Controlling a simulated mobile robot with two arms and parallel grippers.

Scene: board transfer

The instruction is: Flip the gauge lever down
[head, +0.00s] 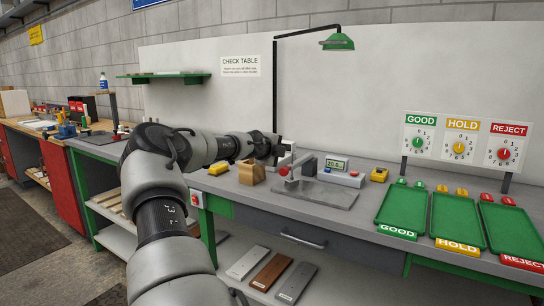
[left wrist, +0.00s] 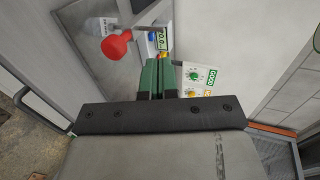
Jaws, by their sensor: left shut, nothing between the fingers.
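The gauge (head: 312,187) stands on the bench with a flat grey plate, an upright post and a small readout (head: 335,164) showing about 20. A red knob (head: 284,171) shows low beside the post. In the left wrist view the lever's red knob (left wrist: 116,46) sits on a metal rod, left of and apart from the fingertips. The readout also shows there (left wrist: 162,39). My left gripper (head: 276,149) is at the post's upper left, partly hidden by my arm. Its green fingers (left wrist: 158,72) are shut and empty. My right gripper is not in view.
A cardboard box (head: 252,172) and a yellow item (head: 218,168) stand left of the gauge. A yellow device (head: 379,175) is to its right. Green trays (head: 403,208) and dial boards (head: 460,138) fill the right end. A lamp pole (head: 275,90) rises behind.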

